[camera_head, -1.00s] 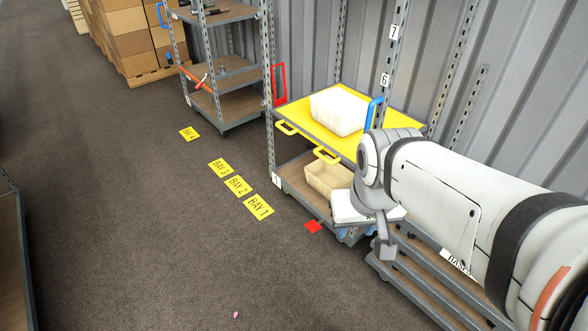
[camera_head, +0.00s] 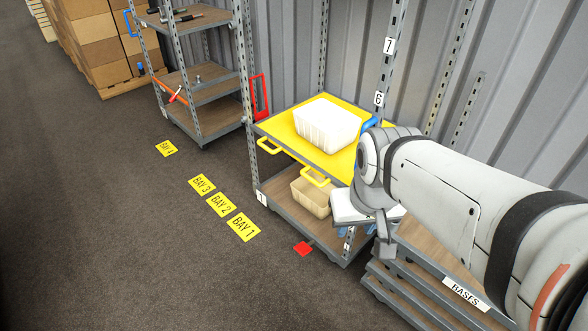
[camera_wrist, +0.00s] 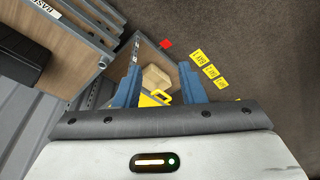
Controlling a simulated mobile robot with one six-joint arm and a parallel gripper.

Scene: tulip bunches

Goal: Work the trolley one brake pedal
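Trolley one (camera_head: 262,199) is a grey-framed cart with a yellow top shelf and a wooden lower deck, marked with a "1" label on its post. Its brake pedal appears to be the flat red plate (camera_head: 303,248) low at the deck's near edge, just above the floor. The red plate also shows in the wrist view (camera_wrist: 166,43), beyond the fingertips. My gripper (camera_wrist: 158,82) has two blue fingers spread apart with nothing held between them. In the head view my arm end hangs at the right of the plate, apart from it; the fingertips are hard to make out there.
A white bin (camera_head: 326,124) stands on the yellow shelf and a beige bin (camera_head: 311,198) on the lower deck. A low rack labelled BASES (camera_head: 465,292) is close at right. Another trolley (camera_head: 217,117) stands behind. Floor around the yellow BAY 1 marker (camera_head: 243,227) is clear.

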